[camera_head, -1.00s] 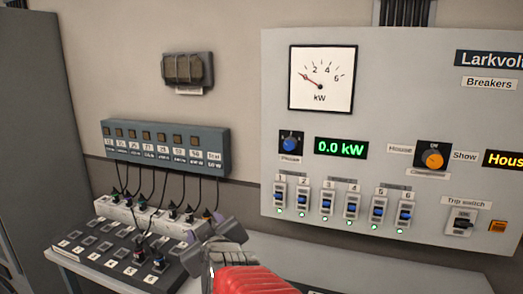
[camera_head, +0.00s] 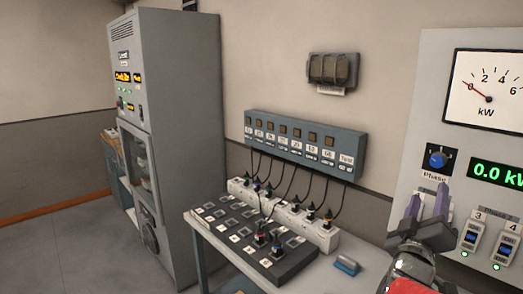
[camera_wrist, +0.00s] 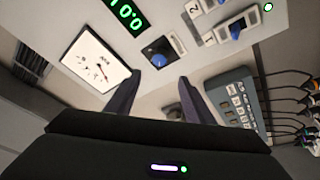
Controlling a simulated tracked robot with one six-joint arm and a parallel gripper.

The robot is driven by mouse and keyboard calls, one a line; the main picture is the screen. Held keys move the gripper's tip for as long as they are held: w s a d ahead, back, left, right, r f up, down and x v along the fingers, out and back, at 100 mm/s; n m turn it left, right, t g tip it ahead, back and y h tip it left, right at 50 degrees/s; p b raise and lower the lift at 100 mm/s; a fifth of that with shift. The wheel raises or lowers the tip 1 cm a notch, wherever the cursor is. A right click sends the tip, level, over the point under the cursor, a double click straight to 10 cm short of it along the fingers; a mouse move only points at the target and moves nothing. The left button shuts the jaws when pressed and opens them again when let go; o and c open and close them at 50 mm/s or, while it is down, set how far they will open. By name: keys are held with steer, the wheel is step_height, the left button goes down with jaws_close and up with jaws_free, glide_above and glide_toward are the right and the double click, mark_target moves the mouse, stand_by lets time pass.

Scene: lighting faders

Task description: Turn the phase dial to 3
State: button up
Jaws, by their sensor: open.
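The phase dial (camera_head: 437,160) is a blue knob on a small black plate on the grey panel, above the label "Phase". The number it points to is too small to read. The dial also shows in the wrist view (camera_wrist: 157,58), just beyond and between my fingertips. My gripper (camera_head: 428,198) is open and empty, its two purple-grey fingers pointing up just below the dial in the head view. It also shows in the wrist view (camera_wrist: 158,82). The fingers appear apart from the knob and partly hide the breakers under it.
The kW meter (camera_head: 486,88) and the green "0.0 kW" display (camera_head: 497,173) are near the dial. Breaker switches (camera_head: 472,240) sit below. A fader desk (camera_head: 250,243) with plugs and cables stands on a table to the left, with a blue block (camera_head: 347,265) beside it.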

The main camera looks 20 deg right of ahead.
mark_target(435, 164)
steer(key=shift+w+d, duration=0.1)
steer(key=x, duration=1.3)
steer(key=shift+w+d, duration=0.15)
steer(key=shift+d, duration=0.05)
steer(key=shift+c, duration=0.2)
steer(key=c, duration=0.9)
steer(key=shift+d, duration=0.1)
steer(key=shift+c, duration=0.5)
